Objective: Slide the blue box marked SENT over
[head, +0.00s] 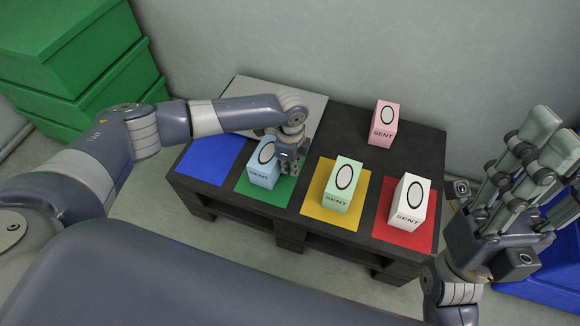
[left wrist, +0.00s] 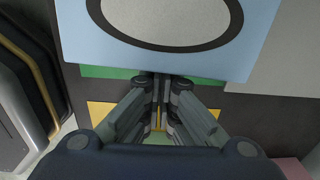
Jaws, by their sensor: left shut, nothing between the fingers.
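The light blue box (head: 260,173) marked SENT stands upright on the left part of the green mat (head: 283,190), with an oval on its top. My left gripper (head: 286,170) is shut and empty, low at the right side of the box. In the left wrist view the box (left wrist: 255,30) fills the top, just beyond the closed fingertips (left wrist: 167,82). I cannot tell whether they touch it. My right gripper (head: 525,165) is open and empty, raised at the right edge of the head view.
The blue mat (head: 211,158) left of the box is bare. A green box (head: 343,185) stands on the yellow mat (head: 325,224), a white box (head: 409,201) on the red mat (head: 390,232). A pink box (head: 383,124) stands behind them on the dark pallet. A grey panel (head: 265,90) lies at the back left.

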